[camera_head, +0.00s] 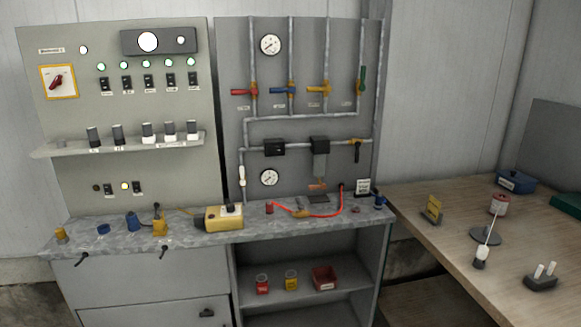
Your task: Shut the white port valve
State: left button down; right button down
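A small white valve handle (242,176) stands upright, in line with the left vertical pipe low on the grey pipe panel (310,68). I take it to be the white port valve; its markings are too small to read. It is left of the lower round gauge (269,178). Neither of my grippers shows in the head view, and nothing touches the white handle.
Red (243,92), blue (283,91), yellow (319,90) and green (362,78) valve handles sit higher on the panel. A yellow device (224,218) and a red hose (325,214) lie on the bench below. A wooden table (450,235) stands right.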

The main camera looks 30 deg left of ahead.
aim_at(242, 182)
jog(key=j+u, duration=0.35)
jog(key=i+j+u, duration=0.15)
jog(key=j+u, duration=0.2)
jog(key=j, duration=0.2)
jog(key=i+j+u, duration=0.15)
jog(key=j+u, duration=0.15)
jog(key=j, duration=0.15)
